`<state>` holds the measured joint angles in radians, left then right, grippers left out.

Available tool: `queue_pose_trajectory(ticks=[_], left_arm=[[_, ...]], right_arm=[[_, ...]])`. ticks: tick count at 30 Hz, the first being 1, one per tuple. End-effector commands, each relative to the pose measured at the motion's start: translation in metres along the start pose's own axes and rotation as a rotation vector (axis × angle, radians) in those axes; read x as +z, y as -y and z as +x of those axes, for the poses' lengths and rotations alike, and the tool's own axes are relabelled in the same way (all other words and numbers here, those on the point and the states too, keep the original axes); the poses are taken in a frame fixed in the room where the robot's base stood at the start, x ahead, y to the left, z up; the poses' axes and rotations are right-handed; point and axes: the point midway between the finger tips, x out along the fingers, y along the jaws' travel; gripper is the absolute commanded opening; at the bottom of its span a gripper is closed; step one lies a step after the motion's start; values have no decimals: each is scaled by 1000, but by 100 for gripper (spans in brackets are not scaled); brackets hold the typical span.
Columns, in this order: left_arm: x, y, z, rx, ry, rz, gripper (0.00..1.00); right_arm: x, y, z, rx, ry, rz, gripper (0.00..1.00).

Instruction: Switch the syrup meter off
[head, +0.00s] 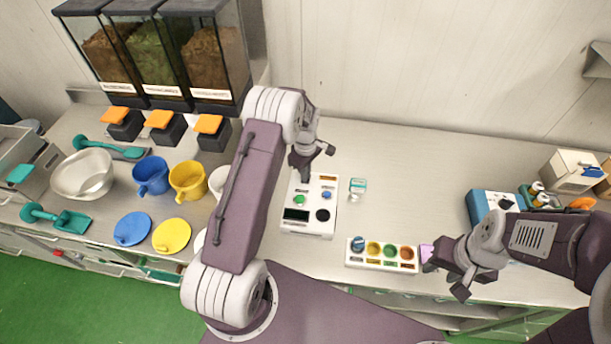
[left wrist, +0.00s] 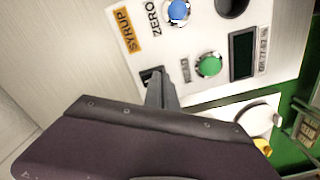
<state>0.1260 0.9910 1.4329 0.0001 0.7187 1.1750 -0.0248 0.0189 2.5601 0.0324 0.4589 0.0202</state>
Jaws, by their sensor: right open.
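The syrup meter (head: 322,219) is a white box on the counter, with a blue button, a green button, a dark display and a black round part on top. In the left wrist view its panel (left wrist: 215,28) shows the orange SYRUP label, the blue ZERO button (left wrist: 177,11), the green button (left wrist: 209,65) and the dark display. My left gripper (head: 305,176) is shut and empty, its fingertips at the meter's far left corner. In the left wrist view the fingers (left wrist: 160,84) partly cover a small black switch (left wrist: 150,73); contact is unclear. My right gripper (head: 432,268) is open.
A small teal-and-white item (head: 357,187) stands right of the meter. A tray of coloured cups (head: 382,264) lies in front, near my right gripper. Blue (head: 150,176) and yellow mugs (head: 188,181) stand left, beyond my left arm. Counter behind the tray is clear.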

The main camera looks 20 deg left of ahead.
Motion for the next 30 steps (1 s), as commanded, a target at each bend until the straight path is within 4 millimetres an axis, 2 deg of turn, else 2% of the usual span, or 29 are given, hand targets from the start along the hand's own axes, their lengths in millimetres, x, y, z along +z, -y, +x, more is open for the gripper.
queue_pose_trajectory(ticks=[19, 30], left_arm=[[0, 0, -66, 1, -1, 0, 0], [0, 0, -68, 1, 0, 0, 0]], right_arm=[[-5, 1, -49, 0, 0, 0, 40], [-5, 1, -49, 0, 0, 0, 40]])
